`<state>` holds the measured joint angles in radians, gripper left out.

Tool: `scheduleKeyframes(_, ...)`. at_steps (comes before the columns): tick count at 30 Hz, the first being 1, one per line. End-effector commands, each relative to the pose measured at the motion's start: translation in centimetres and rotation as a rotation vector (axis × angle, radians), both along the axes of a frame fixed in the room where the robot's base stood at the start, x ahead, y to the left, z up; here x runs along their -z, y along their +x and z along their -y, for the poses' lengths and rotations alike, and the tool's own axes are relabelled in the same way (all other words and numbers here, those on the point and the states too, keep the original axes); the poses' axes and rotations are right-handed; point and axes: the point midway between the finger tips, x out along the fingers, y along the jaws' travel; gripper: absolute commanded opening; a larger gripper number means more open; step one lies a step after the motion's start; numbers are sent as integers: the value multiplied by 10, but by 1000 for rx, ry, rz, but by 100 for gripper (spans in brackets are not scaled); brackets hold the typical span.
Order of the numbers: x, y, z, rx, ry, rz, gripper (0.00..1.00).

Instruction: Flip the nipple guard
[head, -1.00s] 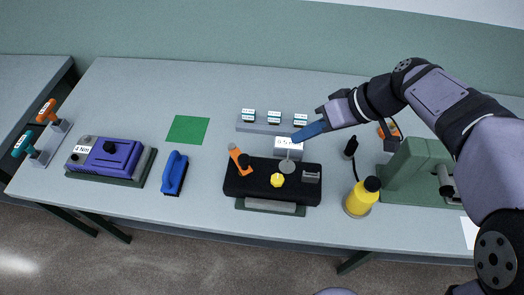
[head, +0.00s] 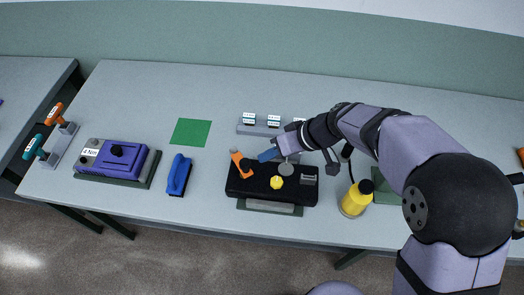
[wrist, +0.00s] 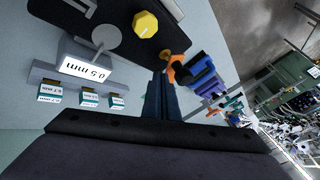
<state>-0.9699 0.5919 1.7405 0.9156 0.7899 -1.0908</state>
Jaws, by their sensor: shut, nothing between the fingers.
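A black block (head: 240,188) sits on the table at centre. An orange lever-like part (head: 240,162) stands tilted at its back left; I take this for the nipple guard, though no label shows. It also appears in the wrist view (wrist: 178,71), close to the fingertips. A yellow knob (head: 277,182) and a grey disc on a stem (head: 287,170) are to its right; both show in the wrist view, the knob (wrist: 145,24) and the disc (wrist: 106,37). My gripper (head: 267,155) is shut and empty, its blue fingertips just right of the orange part. Contact cannot be told.
Behind the block stands a grey rack (head: 243,129) with labelled pieces, partly hidden by my arm. A yellow bottle (head: 354,201) stands right. A blue brush-like tool (head: 178,176), a purple device (head: 118,158) and a green square (head: 191,132) lie left. The table between them is clear.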

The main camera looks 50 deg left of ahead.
Motion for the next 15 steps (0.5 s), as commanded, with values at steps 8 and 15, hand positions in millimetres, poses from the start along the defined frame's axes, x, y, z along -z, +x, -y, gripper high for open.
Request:
scheduleKeyframes(8, -1, -17, -5, 1, 0, 0, 0)
scheduleKeyframes(15, 1, -18, -5, 1, 0, 0, 0)
